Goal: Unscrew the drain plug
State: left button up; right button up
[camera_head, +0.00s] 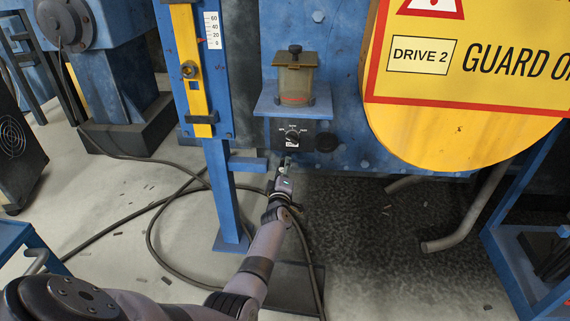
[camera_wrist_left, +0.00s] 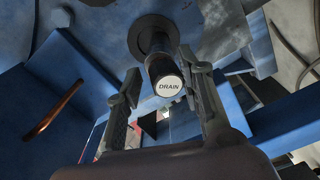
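The drain plug (camera_wrist_left: 167,84) is a dark cylinder with a white end cap marked DRAIN, hanging from a round dark flange (camera_wrist_left: 153,37) in the left wrist view. My left gripper (camera_wrist_left: 160,70) is open, with one finger on each side of the plug. A gap shows between the plug and the left finger; whether the right finger touches it I cannot tell. In the head view my left gripper (camera_head: 284,164) is just below the dial panel, and I cannot make out the plug there. My right gripper is not in view.
A control panel with a dial (camera_head: 292,138) and an amber reservoir (camera_head: 296,80) sit above the gripper. A blue post with a yellow gauge (camera_head: 190,70) stands to the left. A yellow guard (camera_head: 470,130) is at right. Dark hoses (camera_head: 152,235) lie on the floor.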

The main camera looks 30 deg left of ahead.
pick_arm(q)
jog(key=shift+r+m, duration=0.1)
jog(key=shift+m, duration=0.4)
jog(key=shift+m+p, duration=0.55)
jog(key=shift+m, duration=0.75)
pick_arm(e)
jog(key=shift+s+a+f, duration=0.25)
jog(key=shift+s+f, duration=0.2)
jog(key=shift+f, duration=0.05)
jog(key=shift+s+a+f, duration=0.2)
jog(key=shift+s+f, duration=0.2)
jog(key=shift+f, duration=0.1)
pick_arm(q)
jog(key=shift+m, duration=0.4)
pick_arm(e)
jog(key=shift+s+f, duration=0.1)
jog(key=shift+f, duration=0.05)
pick_arm(q)
jog(key=shift+p, duration=0.3)
jog(key=shift+m, duration=1)
jog(key=shift+m+p, duration=0.65)
jog(key=shift+m, duration=1.05)
jog(key=shift+f+m, duration=0.2)
jog(key=shift+m, duration=1.8)
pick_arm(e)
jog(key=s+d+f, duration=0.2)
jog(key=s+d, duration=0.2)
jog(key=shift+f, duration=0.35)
